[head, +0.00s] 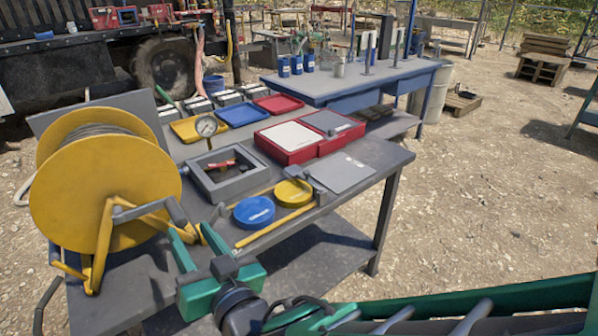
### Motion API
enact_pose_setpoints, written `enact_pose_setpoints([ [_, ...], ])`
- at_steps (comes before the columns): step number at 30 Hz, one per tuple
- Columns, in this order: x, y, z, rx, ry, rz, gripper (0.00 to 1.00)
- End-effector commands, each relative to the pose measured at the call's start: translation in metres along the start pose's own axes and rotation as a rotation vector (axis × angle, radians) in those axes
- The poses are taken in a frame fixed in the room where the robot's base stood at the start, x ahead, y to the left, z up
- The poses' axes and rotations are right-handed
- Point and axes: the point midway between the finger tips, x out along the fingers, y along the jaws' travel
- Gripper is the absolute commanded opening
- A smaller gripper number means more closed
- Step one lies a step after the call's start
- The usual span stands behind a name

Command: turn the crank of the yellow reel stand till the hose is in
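The yellow reel stand (107,187) stands upright on the near left end of the grey workbench. Dark hose (97,131) shows wound between its round flanges; most of the coil is hidden behind the front flange. The grey crank (143,211) reaches right from the hub, with its handle (177,211) at the outer end. My green gripper (196,240) is just below and right of the handle, its two fingers spread apart and pointing towards it. The handle's lower end is close to the fingertips; I cannot tell whether they touch. A dark hose length (46,302) hangs at the lower left.
A pressure gauge (207,127) and a grey open box (223,174) stand right of the reel. A blue disc (254,211), a yellow disc (293,193) and a yellow-handled tool (274,228) lie near the gripper. My arm spans the lower right.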

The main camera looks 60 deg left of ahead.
Motion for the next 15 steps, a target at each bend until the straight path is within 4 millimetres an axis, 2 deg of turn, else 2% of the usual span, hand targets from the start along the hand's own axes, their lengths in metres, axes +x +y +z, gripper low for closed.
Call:
enact_pose_setpoints([
  [9,0.056,-0.001,0.001,0.002,0.0,0.0,0.39],
  [15,0.082,-0.001,0.001,0.002,0.0,0.0,0.39],
])
